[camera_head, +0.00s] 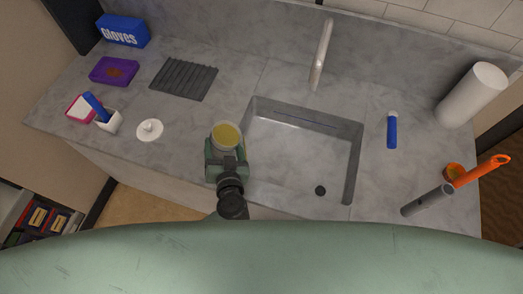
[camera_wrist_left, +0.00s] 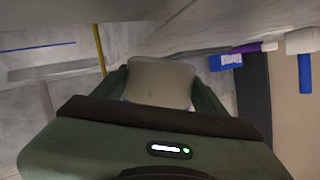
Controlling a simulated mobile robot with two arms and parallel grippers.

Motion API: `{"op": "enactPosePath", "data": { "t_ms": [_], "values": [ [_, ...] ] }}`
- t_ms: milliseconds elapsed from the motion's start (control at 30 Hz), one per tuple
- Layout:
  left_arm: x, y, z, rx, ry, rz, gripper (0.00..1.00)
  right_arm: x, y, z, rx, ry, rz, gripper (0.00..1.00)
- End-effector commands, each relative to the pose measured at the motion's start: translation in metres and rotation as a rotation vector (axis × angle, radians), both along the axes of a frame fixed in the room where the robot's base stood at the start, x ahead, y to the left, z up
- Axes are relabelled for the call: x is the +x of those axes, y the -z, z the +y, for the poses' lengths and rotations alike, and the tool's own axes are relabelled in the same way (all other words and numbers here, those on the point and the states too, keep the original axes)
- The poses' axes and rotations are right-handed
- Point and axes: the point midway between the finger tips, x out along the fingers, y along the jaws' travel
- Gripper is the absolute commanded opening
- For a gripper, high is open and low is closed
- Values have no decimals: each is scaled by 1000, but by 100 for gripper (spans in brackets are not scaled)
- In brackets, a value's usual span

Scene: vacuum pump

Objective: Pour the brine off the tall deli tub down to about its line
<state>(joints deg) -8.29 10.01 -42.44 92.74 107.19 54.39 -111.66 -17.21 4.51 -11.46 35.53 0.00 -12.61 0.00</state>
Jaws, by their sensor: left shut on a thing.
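The tall deli tub (camera_head: 226,136) holds yellow brine and stands at the left edge of the sink (camera_head: 300,150). My left gripper (camera_head: 226,150) is shut on it from the near side. In the left wrist view, the pale tub wall (camera_wrist_left: 160,80) sits between the two dark green fingers. The tub looks about upright in the head view. Its line and the exact brine level cannot be made out. My right gripper is not in view.
A faucet (camera_head: 321,55) stands behind the sink, whose drain (camera_head: 320,190) is near the front. A white lid-like disc (camera_head: 149,130), a dark ribbed mat (camera_head: 184,79) and a blue box (camera_head: 124,31) lie left. A blue bottle (camera_head: 392,130) and a white roll (camera_head: 471,95) are right.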

Motion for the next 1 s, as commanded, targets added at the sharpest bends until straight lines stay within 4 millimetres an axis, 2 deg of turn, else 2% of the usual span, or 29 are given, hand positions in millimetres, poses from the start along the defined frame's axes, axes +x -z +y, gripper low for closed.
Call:
{"op": "enactPosePath", "data": {
  "t_ms": [1000],
  "values": [
    [0, 3, -5, 66, 1, -4, 32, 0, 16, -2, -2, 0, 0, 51]
  ]
}}
